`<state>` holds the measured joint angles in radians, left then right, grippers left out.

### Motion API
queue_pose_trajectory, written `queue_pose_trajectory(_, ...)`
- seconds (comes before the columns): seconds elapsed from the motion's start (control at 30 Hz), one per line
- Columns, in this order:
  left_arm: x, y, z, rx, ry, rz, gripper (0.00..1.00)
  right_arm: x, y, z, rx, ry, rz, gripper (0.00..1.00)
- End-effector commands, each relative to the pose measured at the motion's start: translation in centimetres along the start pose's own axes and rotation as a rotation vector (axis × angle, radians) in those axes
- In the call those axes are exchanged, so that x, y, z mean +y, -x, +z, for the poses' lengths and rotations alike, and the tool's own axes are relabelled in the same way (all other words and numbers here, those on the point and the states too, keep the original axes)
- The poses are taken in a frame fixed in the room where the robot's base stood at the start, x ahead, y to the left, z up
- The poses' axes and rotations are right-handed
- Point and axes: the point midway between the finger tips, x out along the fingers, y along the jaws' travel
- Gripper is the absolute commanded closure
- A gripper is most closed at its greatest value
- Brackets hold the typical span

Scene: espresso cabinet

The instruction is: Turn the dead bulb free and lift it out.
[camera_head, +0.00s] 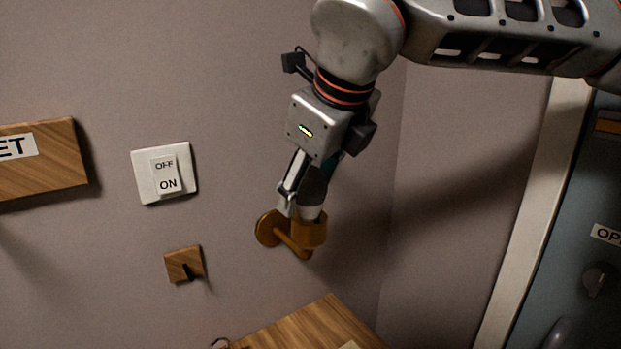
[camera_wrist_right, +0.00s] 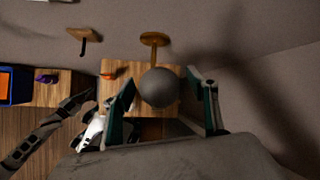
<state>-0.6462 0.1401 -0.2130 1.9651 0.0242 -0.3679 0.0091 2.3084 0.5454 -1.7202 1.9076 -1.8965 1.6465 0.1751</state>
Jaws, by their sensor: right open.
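The dead bulb shows in the right wrist view as a dark grey, unlit ball (camera_wrist_right: 158,88). A brass wall lamp holder (camera_head: 267,229) has a round wall plate, a short arm and an amber cup; its plate also shows in the right wrist view (camera_wrist_right: 153,39). My right gripper (camera_head: 302,205) points down at the cup from above. In the right wrist view its fingers (camera_wrist_right: 161,80) stand open, one on each side of the bulb, with gaps visible. In the head view the fingers mostly hide the bulb. My left gripper is not in the head view.
A white OFF/ON wall switch (camera_head: 164,174) and a wooden peg block (camera_head: 184,265) are left of the lamp. A wooden surface (camera_head: 310,328) lies below it. A blue-rimmed bin (camera_wrist_right: 17,86) shows at left in the wrist view. A door (camera_head: 590,220) stands at right.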

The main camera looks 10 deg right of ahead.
Motion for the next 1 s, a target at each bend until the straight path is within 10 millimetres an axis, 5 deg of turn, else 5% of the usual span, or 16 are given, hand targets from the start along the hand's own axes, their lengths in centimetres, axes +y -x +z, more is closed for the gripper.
queue_pose_trajectory(0.1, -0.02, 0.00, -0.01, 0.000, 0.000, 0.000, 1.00, 0.01, 0.02, 0.01, 0.000, 0.000, 0.000, 0.47)
queue_pose_trajectory(0.27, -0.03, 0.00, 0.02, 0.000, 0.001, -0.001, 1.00, 0.01, 0.03, 0.01, 0.000, 0.000, 0.000, 0.85)
queue_pose_trajectory(1.0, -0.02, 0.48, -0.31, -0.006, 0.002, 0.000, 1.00, -0.05, 0.06, 0.03, -0.056, 0.186, 0.100, 0.85)
